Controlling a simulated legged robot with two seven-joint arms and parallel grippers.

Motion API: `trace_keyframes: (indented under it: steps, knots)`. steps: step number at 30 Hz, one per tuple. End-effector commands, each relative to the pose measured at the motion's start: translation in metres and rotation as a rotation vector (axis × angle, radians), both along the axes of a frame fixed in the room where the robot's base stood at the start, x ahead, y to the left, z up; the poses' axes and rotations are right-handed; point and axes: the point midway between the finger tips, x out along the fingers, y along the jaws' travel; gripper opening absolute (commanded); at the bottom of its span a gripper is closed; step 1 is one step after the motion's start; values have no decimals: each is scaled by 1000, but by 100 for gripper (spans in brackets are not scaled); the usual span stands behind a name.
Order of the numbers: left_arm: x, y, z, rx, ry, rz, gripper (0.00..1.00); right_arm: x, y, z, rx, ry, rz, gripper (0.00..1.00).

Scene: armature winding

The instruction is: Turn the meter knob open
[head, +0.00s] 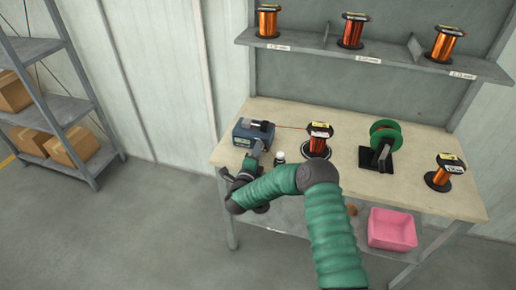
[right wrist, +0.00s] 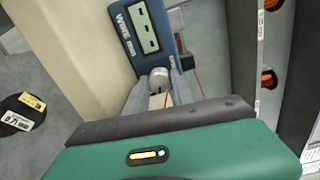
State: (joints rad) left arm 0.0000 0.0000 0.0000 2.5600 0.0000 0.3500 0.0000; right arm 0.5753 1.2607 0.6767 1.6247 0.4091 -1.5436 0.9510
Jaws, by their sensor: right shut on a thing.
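The meter (head: 254,133) is a dark blue-grey box at the left end of the workbench, with a red wire running right from it. In the right wrist view the meter (right wrist: 141,35) shows a pale panel with dark slots. Its silver knob (right wrist: 159,79) sits at the near end of the meter, between my fingers. My right gripper (right wrist: 157,90) is shut on the knob, one finger on each side. In the head view my right gripper (head: 248,165) is at the meter's front, and the knob is hard to make out there. My left gripper is not in view.
A shelf (head: 300,45) above holds three spools. A pink bin (head: 392,229) sits below.

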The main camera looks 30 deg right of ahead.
Motion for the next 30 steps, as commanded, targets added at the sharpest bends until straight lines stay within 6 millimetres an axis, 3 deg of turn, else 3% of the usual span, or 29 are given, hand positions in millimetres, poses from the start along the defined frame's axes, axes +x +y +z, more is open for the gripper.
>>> trace_keyframes:
  steps: [30]
  knots:
    - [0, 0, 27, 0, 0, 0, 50, 0, 5, -8, -619, 744, 13, 0]
